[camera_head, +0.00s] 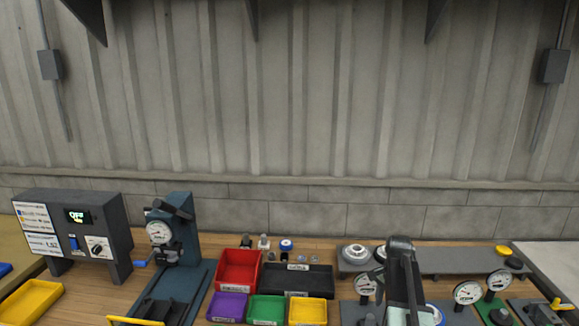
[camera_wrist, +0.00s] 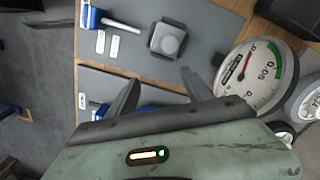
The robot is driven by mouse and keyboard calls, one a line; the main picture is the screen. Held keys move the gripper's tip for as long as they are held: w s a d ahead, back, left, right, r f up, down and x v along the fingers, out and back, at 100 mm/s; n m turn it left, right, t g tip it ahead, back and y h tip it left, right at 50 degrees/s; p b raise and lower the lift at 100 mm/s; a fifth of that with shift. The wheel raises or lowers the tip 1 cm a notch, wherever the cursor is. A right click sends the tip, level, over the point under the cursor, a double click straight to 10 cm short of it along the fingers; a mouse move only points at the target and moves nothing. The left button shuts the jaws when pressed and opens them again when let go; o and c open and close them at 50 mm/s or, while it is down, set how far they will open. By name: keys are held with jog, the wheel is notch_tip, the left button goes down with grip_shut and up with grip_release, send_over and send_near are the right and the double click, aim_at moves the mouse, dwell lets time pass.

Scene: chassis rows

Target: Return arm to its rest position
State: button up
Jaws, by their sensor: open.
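My arm (camera_head: 402,272) rises in front of the bench, right of centre in the head view, its dark top end above the benchtop. It covers part of the dial gauges behind it. In the wrist view my gripper (camera_wrist: 160,80) has its two dark fingers apart, with nothing visible between them. The fingers are over a grey plate (camera_wrist: 205,20) with a round-topped grey block (camera_wrist: 168,40) on it. A dial gauge (camera_wrist: 250,78) with a white face and a red needle is close to the right of the fingers.
On the bench are a grey control box (camera_head: 75,235), a blue dial stand (camera_head: 180,235), a red bin (camera_head: 237,270), a black tray (camera_head: 297,279), small purple, green and yellow bins, and more gauges (camera_head: 468,292) at right. The space above the bench, before the wall, is clear.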

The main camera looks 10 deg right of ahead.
jog(key=a+n, duration=0.2)
jog(key=a, duration=0.5)
jog(key=w+a+n, duration=0.1)
jog(key=a+n, duration=0.1)
jog(key=a, duration=0.6)
jog(key=a+n, duration=0.2)
jog(key=a, duration=0.5)
jog(key=shift+w+a, duration=0.15)
jog(key=shift+w, duration=0.1)
jog(key=s+a+n, duration=0.1)
jog(key=a, duration=0.2)
jog(key=s+a+n, duration=0.1)
jog(key=a, duration=0.2)
jog(key=s+a+n, duration=0.1)
jog(key=a+n, duration=0.1)
jog(key=a, duration=0.1)
jog(key=shift+s+a, duration=0.1)
jog(key=shift+a, duration=0.05)
jog(key=shift+s+a+n, duration=0.2)
jog(key=shift+s+n, duration=0.3)
jog(key=shift+n, duration=0.4)
jog(key=shift+s+a+n, duration=0.25)
jog(key=shift+s+n, duration=0.3)
jog(key=shift+n, duration=0.35)
jog(key=shift+s+a+n, duration=0.2)
jog(key=shift+s+n, duration=0.3)
jog(key=shift+n, duration=0.4)
